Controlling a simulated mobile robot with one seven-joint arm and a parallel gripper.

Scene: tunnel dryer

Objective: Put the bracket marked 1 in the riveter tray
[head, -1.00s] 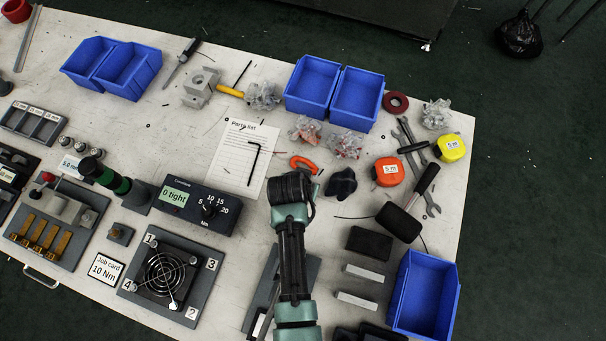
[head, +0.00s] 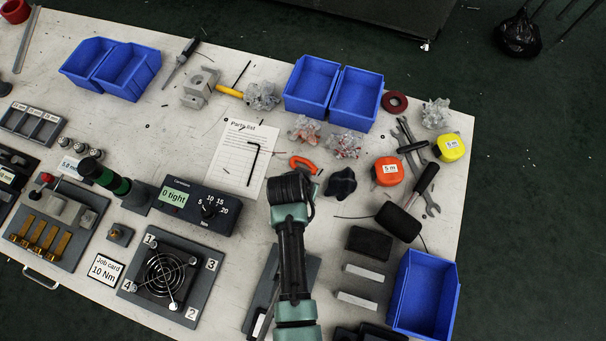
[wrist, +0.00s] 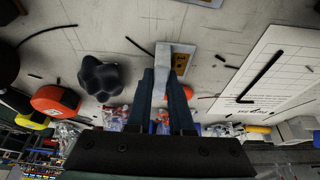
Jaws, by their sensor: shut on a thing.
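My gripper (wrist: 168,98) is shut on a light grey metal piece (wrist: 161,62), seen in the wrist view. The piece sticks out past the fingertips; no number is readable on it, so I cannot tell if it is the bracket marked 1. I cannot pick out the riveter tray for certain in either view.
A dark star knob (head: 341,183) and an orange tape measure (head: 387,172) are right of my arm; the parts list (head: 236,160) is left. A fan fixture (head: 199,296) and a torque controller (head: 220,222) stand left. A blue bin (head: 445,295) is at right.

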